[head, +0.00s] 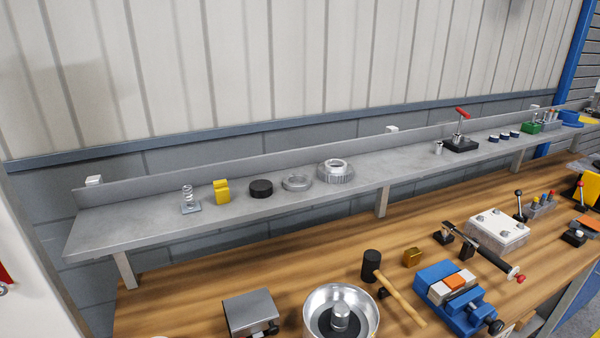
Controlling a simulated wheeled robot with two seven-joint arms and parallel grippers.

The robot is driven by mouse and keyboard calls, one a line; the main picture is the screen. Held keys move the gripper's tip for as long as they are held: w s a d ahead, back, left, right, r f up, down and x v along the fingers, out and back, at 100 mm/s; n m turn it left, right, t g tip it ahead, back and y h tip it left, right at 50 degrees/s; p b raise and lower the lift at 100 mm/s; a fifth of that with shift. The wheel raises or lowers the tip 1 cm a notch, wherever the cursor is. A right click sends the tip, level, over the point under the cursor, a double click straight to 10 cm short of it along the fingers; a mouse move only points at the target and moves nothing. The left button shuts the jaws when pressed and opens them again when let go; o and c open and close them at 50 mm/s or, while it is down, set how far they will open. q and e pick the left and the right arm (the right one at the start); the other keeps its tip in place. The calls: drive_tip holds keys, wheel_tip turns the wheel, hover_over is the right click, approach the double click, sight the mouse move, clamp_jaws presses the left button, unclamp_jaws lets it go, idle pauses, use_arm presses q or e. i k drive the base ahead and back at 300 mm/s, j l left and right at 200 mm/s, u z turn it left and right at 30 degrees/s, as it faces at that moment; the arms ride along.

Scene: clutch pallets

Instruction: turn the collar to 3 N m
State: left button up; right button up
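Neither of my grippers is in the head view. I cannot tell for sure which part is the collar, and no N m scale is readable. A toothed metal ring (335,171) lies on the grey shelf (130,222), with a flatter metal ring (296,183) to its left. A dark rod-like tool with a red end (487,257) lies in a holder on the wooden bench (215,268). A red-handled upright tool (460,125) stands in a black block on the shelf.
The shelf also carries a black disc (261,188), a yellow block (221,191) and a spring piece (189,201). On the bench are a metal bowl (368,305), a mallet (402,300), a blue vise (438,284) and a grey box (250,310). The shelf's middle is clear.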

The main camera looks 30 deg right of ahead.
sight(520, 279)
drive_tip(key=z, duration=2.2)
drive_tip(key=i+l+u, duration=0.1)
drive_tip(key=u, duration=0.7)
drive_tip(key=l+u, duration=0.45)
drive_tip(key=l, duration=0.35)
drive_tip(key=l+u, duration=0.45)
drive_tip(key=l, duration=0.35)
